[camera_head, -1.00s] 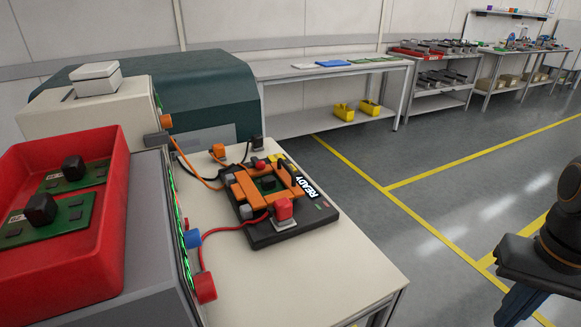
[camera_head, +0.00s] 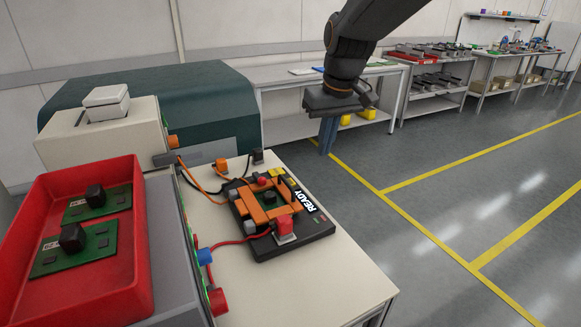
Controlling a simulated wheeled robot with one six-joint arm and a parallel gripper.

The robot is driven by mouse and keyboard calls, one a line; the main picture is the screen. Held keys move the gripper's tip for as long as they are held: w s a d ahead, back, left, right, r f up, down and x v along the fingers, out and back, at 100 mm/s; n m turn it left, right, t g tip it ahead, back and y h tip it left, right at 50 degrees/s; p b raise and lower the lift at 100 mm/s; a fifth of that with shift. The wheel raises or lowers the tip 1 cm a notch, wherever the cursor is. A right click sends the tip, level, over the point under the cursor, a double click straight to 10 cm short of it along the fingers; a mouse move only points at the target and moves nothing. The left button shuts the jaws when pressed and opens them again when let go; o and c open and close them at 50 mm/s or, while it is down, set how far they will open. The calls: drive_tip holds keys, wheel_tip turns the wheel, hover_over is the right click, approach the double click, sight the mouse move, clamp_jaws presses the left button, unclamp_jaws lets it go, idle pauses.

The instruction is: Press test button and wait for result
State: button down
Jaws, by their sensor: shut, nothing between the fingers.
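The test fixture (camera_head: 300,240) is a black base on the cream table, with orange clamp parts around a green board (camera_head: 269,197). Its small display (camera_head: 306,202) reads READY. A red block-shaped button (camera_head: 285,227) sits at its front, and a smaller red piece (camera_head: 264,181) sits near its back. Which of these is the test button I cannot tell for sure. My gripper (camera_head: 327,138) hangs above and to the right of the fixture, fingers pointing down, shut and empty. It is apart from the fixture.
A red tray (camera_head: 140,270) with two green boards stands at the left. Orange, black and red cables run to the fixture. A bare part of the cream table (camera_head: 290,290) lies in front of it. A steel bench (camera_head: 285,85) stands behind.

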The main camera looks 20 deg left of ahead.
wheel_tip(320, 180, up, 2)
drive_tip(key=r+n, duration=0.1)
hover_over(290, 181)
drive_tip(key=s+d, duration=0.3)
drive_tip(key=shift+w+f, duration=0.25)
drive_tip(key=shift+f+p, duration=0.1)
drive_tip(key=shift+p, duration=0.2)
drive_tip(key=p+x, duration=0.1)
drive_tip(key=x, duration=0.3)
drive_tip(key=p+x, duration=0.1)
drive_tip(key=x, duration=0.3)
drive_tip(key=p+x, duration=0.1)
drive_tip(key=x, duration=0.3)
drive_tip(key=shift+s+f+p, duration=0.2)
drive_tip(key=shift+f+p, duration=0.2)
drive_tip(key=shift+f, duration=0.55)
